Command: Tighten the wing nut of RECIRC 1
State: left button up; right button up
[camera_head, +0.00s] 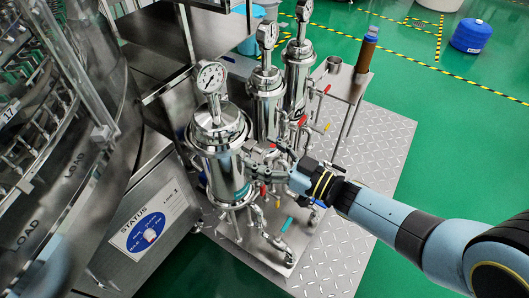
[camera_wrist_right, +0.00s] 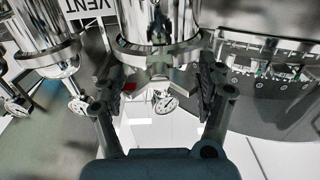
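Three polished steel housings with dial gauges stand in a row in the head view: a front one (camera_head: 222,165), a middle one (camera_head: 264,100) and a back one (camera_head: 297,72). I cannot read which is RECIRC 1. My right gripper (camera_head: 260,163) reaches in from the right, beside the front housing's clamp area. In the right wrist view my right gripper (camera_wrist_right: 158,82) is open, its fingers apart on either side of a small metal part (camera_wrist_right: 158,70) below a steel band. I cannot tell whether this part is the wing nut, or whether either finger touches it. My left gripper is not in view.
Valves with red, yellow and teal handles (camera_head: 286,225) crowd the housings' bases on a tread-plate skid (camera_head: 385,165). A large machine with a status panel (camera_head: 148,228) stands at the left. A VENT label (camera_wrist_right: 93,8) shows in the wrist view.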

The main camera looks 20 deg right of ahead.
jog(key=shift+o, duration=1.3)
jog(key=v, duration=1.2)
